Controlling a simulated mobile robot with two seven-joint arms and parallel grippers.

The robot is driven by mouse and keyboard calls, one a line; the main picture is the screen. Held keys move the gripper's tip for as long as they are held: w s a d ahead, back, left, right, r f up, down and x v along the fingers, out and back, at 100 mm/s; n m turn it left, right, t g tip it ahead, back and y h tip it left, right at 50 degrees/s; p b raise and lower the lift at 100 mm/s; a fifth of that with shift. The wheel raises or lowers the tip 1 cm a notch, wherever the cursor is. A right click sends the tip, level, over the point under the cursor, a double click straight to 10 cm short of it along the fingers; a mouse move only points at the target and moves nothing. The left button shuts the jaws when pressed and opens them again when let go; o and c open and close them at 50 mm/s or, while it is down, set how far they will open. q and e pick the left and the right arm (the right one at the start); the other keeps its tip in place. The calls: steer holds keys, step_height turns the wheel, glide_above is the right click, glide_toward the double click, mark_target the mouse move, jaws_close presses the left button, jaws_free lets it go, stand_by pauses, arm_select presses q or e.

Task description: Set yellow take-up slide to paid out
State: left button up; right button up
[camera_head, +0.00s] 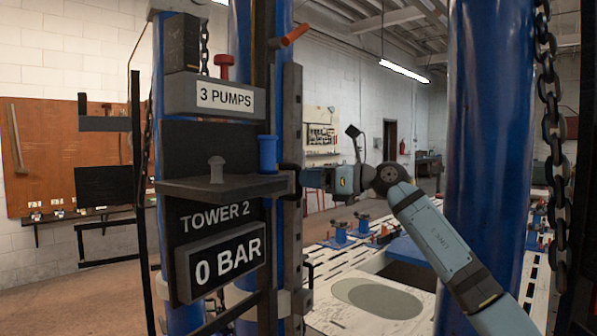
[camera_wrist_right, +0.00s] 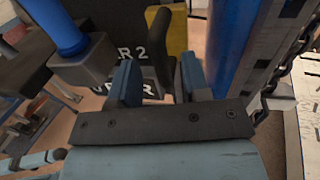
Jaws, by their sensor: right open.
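My right gripper (camera_head: 296,180) reaches in from the right beside the dark tower panel in the head view. In the wrist view its two blue-grey fingers (camera_wrist_right: 160,78) stand apart. A dark upright lever-like piece (camera_wrist_right: 161,40) shows between and beyond them; I cannot tell whether they touch it. A yellow block (camera_wrist_right: 179,32), perhaps the take-up slide, is partly hidden behind this piece and the right finger. I cannot make out the yellow slide in the head view. My left gripper is not in view.
The tower panel carries a "TOWER 2" sign (camera_head: 215,217), a "0 BAR" display (camera_head: 228,262) and a "3 PUMPS" box (camera_head: 222,98). A blue cylinder (camera_head: 268,152) stands by the dark shelf (camera_head: 222,188). A blue column (camera_head: 487,130) and a chain (camera_head: 552,130) stand right.

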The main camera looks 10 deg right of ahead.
mark_target(299, 194)
steer(key=shift+x, duration=1.65)
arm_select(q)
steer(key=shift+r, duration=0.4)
